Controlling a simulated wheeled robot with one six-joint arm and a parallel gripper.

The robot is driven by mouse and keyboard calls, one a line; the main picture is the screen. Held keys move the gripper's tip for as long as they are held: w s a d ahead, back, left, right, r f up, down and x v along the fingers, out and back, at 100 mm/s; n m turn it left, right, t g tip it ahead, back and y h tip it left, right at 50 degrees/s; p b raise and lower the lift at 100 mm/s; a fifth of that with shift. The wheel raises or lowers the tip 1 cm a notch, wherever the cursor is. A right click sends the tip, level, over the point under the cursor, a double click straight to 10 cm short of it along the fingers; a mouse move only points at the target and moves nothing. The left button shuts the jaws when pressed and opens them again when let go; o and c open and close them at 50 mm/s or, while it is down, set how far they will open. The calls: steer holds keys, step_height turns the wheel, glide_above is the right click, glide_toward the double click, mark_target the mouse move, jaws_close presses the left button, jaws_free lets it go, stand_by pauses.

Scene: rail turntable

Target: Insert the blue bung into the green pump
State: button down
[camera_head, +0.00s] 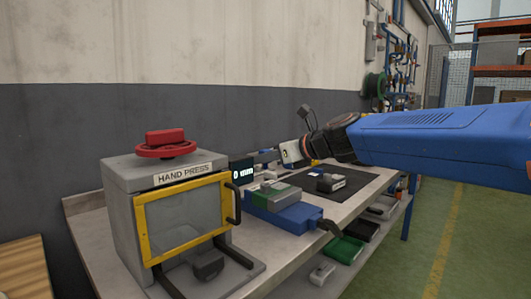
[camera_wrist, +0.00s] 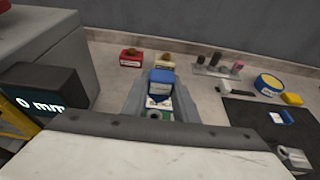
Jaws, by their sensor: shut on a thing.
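My gripper (camera_head: 263,157) reaches in from the right above the bench. In the wrist view its grey fingers (camera_wrist: 160,105) are shut on the blue bung (camera_wrist: 161,77), a blue-topped piece with a pale front. The green pump (camera_head: 282,193), a green and grey body, sits in a blue vice (camera_head: 290,214) beside the press, below my gripper. Part of its green top (camera_wrist: 154,114) shows between the fingers in the wrist view. My wrist housing hides most of the pump there, and I cannot tell whether the bung touches it.
A grey hand press (camera_head: 125,220) stands left of the vice, with a display (camera_head: 242,171) reading 0 mm behind it. A dark mat (camera_head: 365,184) lies to the right with a small block (camera_head: 328,182). Red (camera_wrist: 131,60) and cream (camera_wrist: 164,62) blocks stand near the wall.

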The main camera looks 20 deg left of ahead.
mark_target(266, 192)
steer(key=shift+f, duration=1.6)
steer(key=shift+f, duration=1.65)
stand_by(0.4)
steer(key=c, duration=1.3)
jaws_free()
steer(key=shift+c, duration=0.2)
steer(key=v, duration=1.7)
steer(key=shift+s, duration=0.2)
steer(key=shift+d+r, duration=0.1)
steer(key=shift+d, duration=0.05)
